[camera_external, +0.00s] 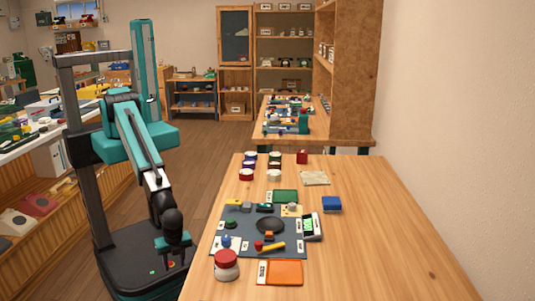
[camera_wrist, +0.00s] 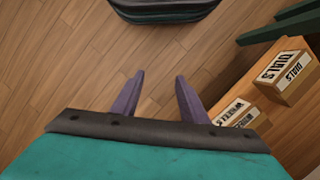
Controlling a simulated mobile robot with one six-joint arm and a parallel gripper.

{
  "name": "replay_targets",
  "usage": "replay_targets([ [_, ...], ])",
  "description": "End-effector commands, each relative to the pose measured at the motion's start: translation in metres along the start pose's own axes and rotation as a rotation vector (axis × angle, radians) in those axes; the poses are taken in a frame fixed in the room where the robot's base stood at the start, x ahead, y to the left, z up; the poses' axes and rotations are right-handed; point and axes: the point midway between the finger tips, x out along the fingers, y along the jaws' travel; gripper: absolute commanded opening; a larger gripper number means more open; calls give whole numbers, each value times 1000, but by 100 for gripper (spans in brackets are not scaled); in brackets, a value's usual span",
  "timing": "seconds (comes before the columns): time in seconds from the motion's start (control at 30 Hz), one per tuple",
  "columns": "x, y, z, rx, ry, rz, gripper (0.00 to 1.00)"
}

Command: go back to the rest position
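My gripper (camera_wrist: 158,90) shows in the wrist view as two purple fingers, set apart with nothing between them, so it is open and empty. Below the fingers are its dark bar and teal body. In the external view my arm is folded down in front of its column, with my gripper end (camera_external: 174,246) low, just left of the table's (camera_external: 345,230) left edge. The fingers are too small to make out there. In the wrist view the gripper points down at the wooden floor (camera_wrist: 60,60).
The table holds a grey mat (camera_external: 225,221) with small parts, a red-lidded jar (camera_external: 227,266), an orange tray (camera_external: 281,273), a meter (camera_external: 311,227), a blue box (camera_external: 331,204) and several small pots.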

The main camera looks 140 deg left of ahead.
Motion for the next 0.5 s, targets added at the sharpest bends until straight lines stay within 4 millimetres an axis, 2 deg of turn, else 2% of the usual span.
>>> replay_targets([
  [0.03, 10, -1, 18, -15, -20, 4, 40],
  [0.2, 43, -4, 64, -67, -81, 15, 40],
  [0.5, 87, -4, 148, -160, -188, 34, 40],
])
